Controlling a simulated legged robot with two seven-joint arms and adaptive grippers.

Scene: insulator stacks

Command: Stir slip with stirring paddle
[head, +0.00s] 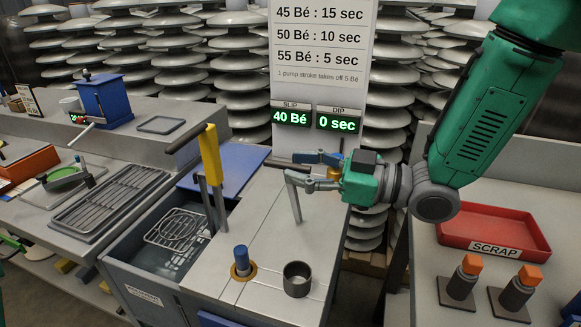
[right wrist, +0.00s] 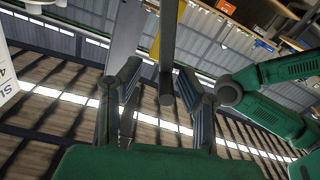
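A blue-handled tool (head: 241,260), which looks like the stirring paddle, stands upright in an orange ring in the grey worktop; its lower part is hidden, and no slip shows. The display above the worktop reads SLIP 40 Bé (head: 290,116). My right gripper (head: 282,190) is open and empty above the worktop, behind and right of the blue handle and apart from it. In the right wrist view its two fingers (right wrist: 158,72) are spread, with a grey bar showing beyond them. My left gripper is not in view.
A yellow lever (head: 210,155) with a dark bar rises left of the worktop. A dark cup (head: 297,279) stands right of the blue handle. A red scrap tray (head: 494,230) is on the right bench. A wire rack lies in the open basin at left.

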